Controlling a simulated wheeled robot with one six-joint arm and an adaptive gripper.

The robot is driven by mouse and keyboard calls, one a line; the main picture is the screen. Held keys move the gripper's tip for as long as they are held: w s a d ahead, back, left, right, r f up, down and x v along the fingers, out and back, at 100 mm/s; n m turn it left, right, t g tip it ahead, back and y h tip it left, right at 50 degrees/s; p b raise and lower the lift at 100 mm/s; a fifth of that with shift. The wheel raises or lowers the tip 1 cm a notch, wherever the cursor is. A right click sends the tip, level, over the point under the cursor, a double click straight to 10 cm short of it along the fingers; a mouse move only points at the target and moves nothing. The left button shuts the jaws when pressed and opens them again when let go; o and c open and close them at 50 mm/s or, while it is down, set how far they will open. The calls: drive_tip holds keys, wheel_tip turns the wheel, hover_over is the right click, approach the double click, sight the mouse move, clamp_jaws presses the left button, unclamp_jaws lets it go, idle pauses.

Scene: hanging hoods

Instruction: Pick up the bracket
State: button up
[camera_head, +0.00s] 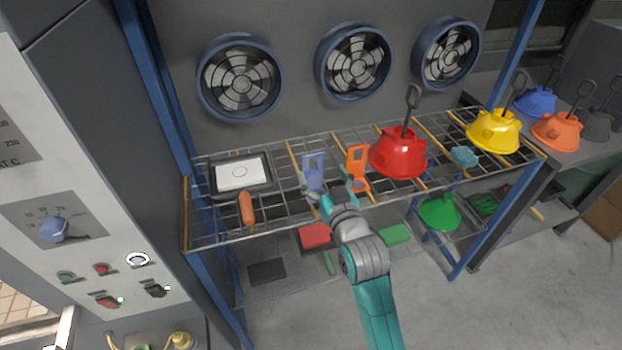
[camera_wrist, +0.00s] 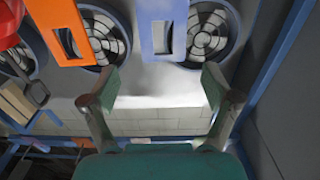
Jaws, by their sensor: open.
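Two upright bracket-like pieces with rectangular openings stand on the wire rack: a lavender-blue bracket (camera_head: 314,170) and an orange bracket (camera_head: 358,182) to its right. The pictures do not show which is the task's bracket. In the wrist view the lavender bracket (camera_wrist: 162,30) is at the top centre, and the orange bracket (camera_wrist: 60,32) is at the upper left. My gripper (camera_head: 326,184) is at the front of the rack, close to both pieces. In the wrist view my gripper (camera_wrist: 158,86) has its fingers wide apart with nothing between them. The lavender bracket lies beyond the gap, apart from the fingers.
A red hood (camera_head: 398,153) stands close right of the orange bracket. A yellow hood (camera_head: 494,131) and a teal piece (camera_head: 464,156) are farther right. A black tray (camera_head: 266,185) and an orange handle-like piece (camera_head: 246,208) are left. Blue posts (camera_head: 174,110) frame the rack.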

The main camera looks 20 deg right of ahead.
sight(313, 157)
drive_tip(key=shift+w+a, duration=0.2)
drive_tip(key=shift+w, duration=3)
clamp_jaws()
